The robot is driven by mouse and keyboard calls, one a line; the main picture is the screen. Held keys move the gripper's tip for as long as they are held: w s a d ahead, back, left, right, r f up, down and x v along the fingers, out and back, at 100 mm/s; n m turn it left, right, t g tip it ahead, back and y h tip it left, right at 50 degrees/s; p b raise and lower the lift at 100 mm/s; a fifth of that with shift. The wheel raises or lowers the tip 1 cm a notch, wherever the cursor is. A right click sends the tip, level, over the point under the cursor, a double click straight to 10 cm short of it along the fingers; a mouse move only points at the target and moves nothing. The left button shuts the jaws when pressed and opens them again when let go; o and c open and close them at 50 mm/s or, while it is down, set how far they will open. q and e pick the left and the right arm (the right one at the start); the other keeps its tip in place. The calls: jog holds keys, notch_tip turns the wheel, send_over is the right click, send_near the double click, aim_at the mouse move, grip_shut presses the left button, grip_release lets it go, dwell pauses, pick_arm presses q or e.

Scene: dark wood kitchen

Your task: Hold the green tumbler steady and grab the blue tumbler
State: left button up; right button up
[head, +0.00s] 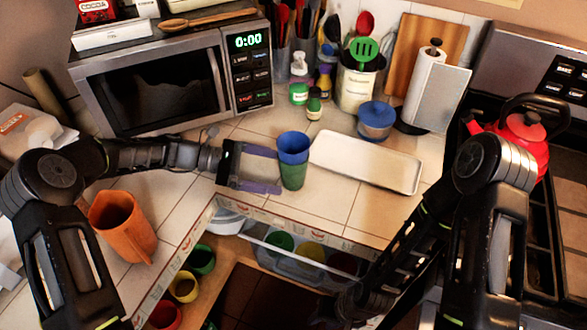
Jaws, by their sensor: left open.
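The blue tumbler (293,144) sits upright in the top of the green tumbler (293,178), stacked on the tiled counter. My left gripper (279,170) is open and reaches in from the left. Its fingertips are right at the left side of the stack, at about the height of the green tumbler. I cannot tell whether they touch it. My right arm comes down from the right to the bottom edge, and its gripper does not show.
A microwave (165,85) stands at the back left. An orange mug (122,226) is at the left. An open drawer with several colored cups is below the counter edge.

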aim_at(289, 174)
pick_arm(q)
jog(key=shift+b+x, duration=0.4)
jog(key=shift+x, duration=1.9)
